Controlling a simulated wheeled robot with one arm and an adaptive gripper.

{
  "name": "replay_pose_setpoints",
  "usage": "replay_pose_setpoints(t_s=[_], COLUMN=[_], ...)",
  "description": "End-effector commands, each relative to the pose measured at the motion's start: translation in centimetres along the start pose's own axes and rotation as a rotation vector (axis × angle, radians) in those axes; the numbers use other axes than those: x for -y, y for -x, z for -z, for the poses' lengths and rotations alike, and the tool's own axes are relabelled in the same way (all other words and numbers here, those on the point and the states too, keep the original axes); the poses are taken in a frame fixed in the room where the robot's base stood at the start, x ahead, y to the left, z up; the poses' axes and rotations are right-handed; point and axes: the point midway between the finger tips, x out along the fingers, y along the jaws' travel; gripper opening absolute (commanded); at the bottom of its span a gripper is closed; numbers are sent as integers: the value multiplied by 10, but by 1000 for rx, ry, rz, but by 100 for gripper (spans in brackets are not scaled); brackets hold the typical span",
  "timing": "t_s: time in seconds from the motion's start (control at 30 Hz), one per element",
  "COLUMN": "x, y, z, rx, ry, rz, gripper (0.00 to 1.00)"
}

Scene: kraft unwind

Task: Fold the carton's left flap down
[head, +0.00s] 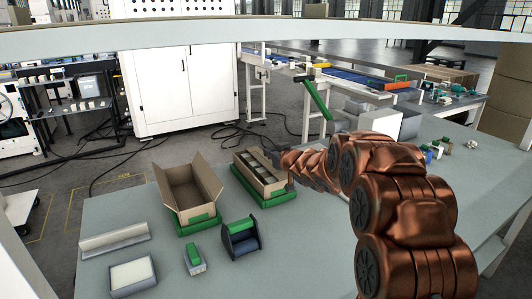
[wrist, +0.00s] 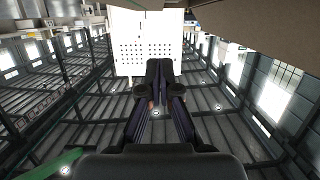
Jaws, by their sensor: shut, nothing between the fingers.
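An open brown cardboard carton (head: 188,190) stands on a green base on the table in the head view, its flaps spread and its inside empty. Its left flap (head: 164,188) stands up and leans outward. A second carton (head: 258,174) with dividers sits in a green tray to its right. My gripper (wrist: 159,68) shows in the wrist view, fingers together, with nothing between them and no carton in front.
On the grey table (head: 130,190) stand a white-filled tray (head: 132,276), a grey angled piece (head: 114,240), a blue-green holder (head: 240,238) and a small green-topped item (head: 195,258). Small parts (head: 438,150) lie at the right. A conveyor (head: 350,77) runs behind.

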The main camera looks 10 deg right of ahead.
Motion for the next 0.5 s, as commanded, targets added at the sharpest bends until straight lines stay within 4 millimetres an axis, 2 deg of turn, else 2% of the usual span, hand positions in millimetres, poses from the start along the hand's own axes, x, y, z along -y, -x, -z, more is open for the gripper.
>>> replay_pose_setpoints(t_s=[0.3,0.5], x=[-1,-2], y=[41,58], z=[1,-1], rx=[-1,2], ry=[0,-1], rz=[-3,-2], gripper=[0,0])
